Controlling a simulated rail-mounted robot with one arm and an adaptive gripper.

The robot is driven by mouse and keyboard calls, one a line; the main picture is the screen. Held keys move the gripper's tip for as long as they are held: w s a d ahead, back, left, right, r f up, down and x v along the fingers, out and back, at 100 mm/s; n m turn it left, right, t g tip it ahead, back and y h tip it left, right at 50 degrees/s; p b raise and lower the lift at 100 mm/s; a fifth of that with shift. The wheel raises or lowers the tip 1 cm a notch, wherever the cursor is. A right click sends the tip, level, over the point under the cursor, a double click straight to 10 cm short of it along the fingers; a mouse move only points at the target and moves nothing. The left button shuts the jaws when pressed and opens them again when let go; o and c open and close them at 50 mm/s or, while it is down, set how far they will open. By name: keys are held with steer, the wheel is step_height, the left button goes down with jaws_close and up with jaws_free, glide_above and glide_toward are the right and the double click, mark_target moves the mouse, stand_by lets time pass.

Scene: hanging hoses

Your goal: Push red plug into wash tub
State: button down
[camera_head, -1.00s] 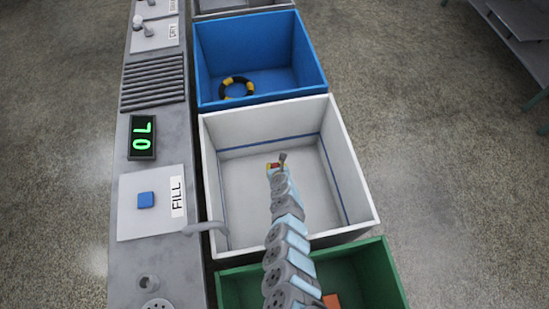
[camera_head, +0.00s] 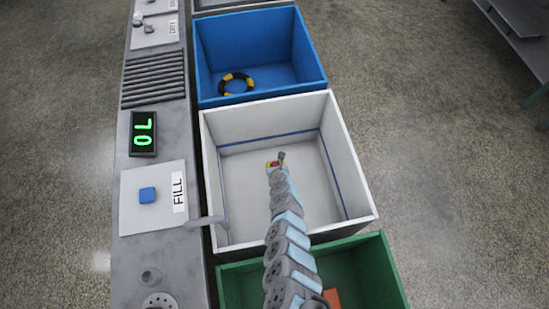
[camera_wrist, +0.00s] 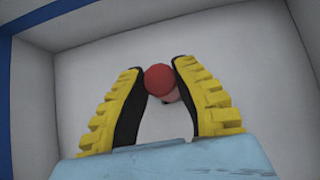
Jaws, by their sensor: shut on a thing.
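The wash tub (camera_head: 345,160) is the white, open-topped tub with a blue line around its inner walls, in the middle of the head view. Its pale floor shows in the wrist view. My gripper (camera_wrist: 157,70) has yellow fingers with black pads. It is shut on the red plug (camera_wrist: 160,79), whose round red top sits between the fingertips. A pinkish part shows just below the red top. In the head view my gripper (camera_head: 276,166) appears over the tub floor, inside the tub's outline. Whether the plug touches the floor I cannot tell, and any drain hole is hidden.
A blue tub (camera_head: 312,60) with a black-and-yellow ring (camera_head: 236,83) stands behind the wash tub. A green tub (camera_head: 370,265) stands in front, holding an orange thing (camera_head: 332,298). A grey counter (camera_head: 155,265) with a blue button (camera_head: 147,195) and spout (camera_head: 203,221) runs along the left.

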steer(key=shift+s+a+f, duration=0.1)
steer(key=shift+s+f, duration=0.25)
steer(key=shift+s, duration=0.05)
steer(key=shift+s+a+f, duration=0.1)
steer(key=shift+s, duration=0.05)
steer(key=shift+s+d, duration=0.15)
steer(key=shift+d, duration=0.05)
steer(key=shift+f, duration=0.25)
stand_by(0.4)
steer(key=c, duration=0.9)
jaws_free()
steer(key=shift+w, duration=0.2)
steer(key=shift+o, duration=0.2)
